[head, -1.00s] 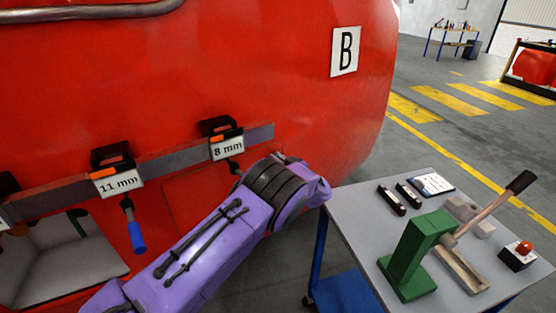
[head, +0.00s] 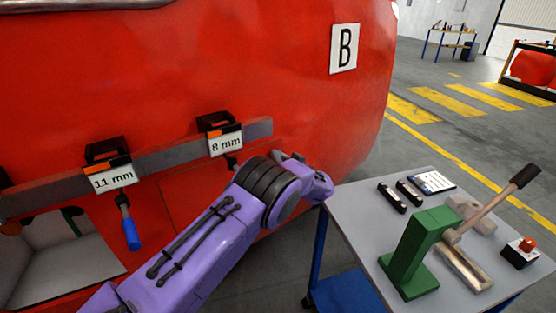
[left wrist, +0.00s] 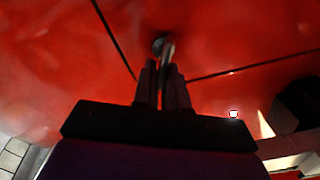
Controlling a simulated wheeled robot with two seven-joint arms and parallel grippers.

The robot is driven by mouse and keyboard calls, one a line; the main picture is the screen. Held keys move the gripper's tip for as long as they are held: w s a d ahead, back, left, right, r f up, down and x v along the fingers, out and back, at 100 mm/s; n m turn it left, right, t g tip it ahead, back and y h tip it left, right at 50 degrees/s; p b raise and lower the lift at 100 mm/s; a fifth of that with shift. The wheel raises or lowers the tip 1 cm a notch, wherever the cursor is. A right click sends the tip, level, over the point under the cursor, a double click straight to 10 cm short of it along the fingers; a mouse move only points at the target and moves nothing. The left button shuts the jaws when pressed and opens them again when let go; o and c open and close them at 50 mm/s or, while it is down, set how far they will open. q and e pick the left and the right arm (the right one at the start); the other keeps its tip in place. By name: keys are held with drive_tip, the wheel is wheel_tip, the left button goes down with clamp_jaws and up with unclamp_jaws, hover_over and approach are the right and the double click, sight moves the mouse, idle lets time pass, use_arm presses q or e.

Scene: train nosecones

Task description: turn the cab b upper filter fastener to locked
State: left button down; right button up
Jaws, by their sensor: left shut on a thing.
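The red cab front carries a white plate marked B (head: 344,48). My left arm reaches across its lower part, and its gripper is hidden behind the wrist in the head view. In the left wrist view my left gripper (left wrist: 163,80) has its fingers closed on a small grey metal piece (left wrist: 162,47) at the red surface, beside dark panel seams. I cannot tell whether this piece is the filter fastener itself or a tool on it, nor read its locked mark.
A grey rail (head: 165,162) holds the 8 mm holder (head: 222,138) and the 11 mm holder (head: 110,170). A blue-handled tool (head: 131,232) hangs below. An open compartment (head: 60,265) is at lower left. A grey table (head: 360,215) with a green lever press (head: 412,255) stands right.

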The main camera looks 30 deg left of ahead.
use_arm(q)
drive_tip(key=m, duration=0.4)
drive_tip(key=f+m, duration=0.1)
drive_tip(key=m, duration=0.3)
drive_tip(key=w+m+b, duration=0.1)
drive_tip(key=m, duration=0.3)
drive_tip(key=shift+d+f, duration=0.25)
drive_tip(key=shift+f, duration=0.15)
idle(0.3)
drive_tip(key=c, duration=1.3)
unclamp_jaws()
drive_tip(key=shift+o, duration=0.2)
drive_tip(key=b+v, duration=0.2)
drive_tip(key=v, duration=0.8)
drive_tip(key=shift+d+b, duration=0.3)
